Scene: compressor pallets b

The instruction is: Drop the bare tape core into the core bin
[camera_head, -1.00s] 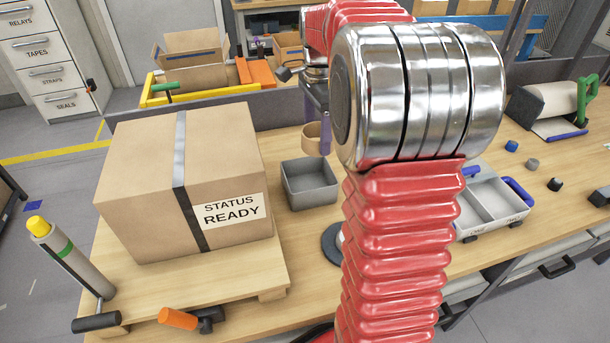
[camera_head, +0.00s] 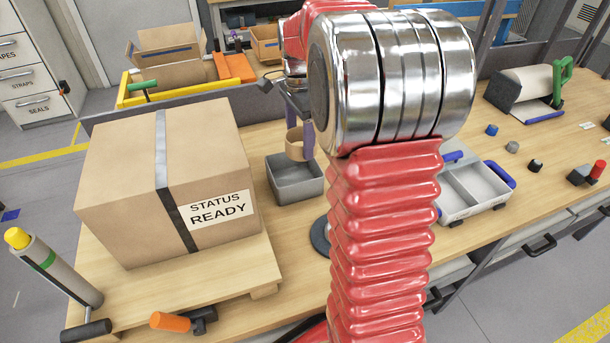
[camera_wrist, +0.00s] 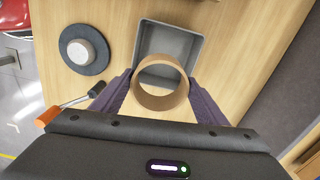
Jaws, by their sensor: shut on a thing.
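The bare tape core (camera_wrist: 138,97) is a brown cardboard ring. My gripper (camera_wrist: 160,92) is shut on it, with one purple finger on each side. In the head view the core (camera_head: 294,143) hangs at the fingers, above the back part of the grey bin (camera_head: 297,188). In the wrist view the open grey bin (camera_wrist: 196,50) lies below and beyond the core, and the core overlaps its near side. The bin's inside looks empty where it shows. My arm hides part of the bench in the head view.
A taped carton (camera_head: 160,190) marked STATUS READY stands on a pallet left of the bin. A round dark disc with a pale hub (camera_wrist: 84,53) lies beside the bin. A white divided tray (camera_head: 470,190) and several small caps are to the right.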

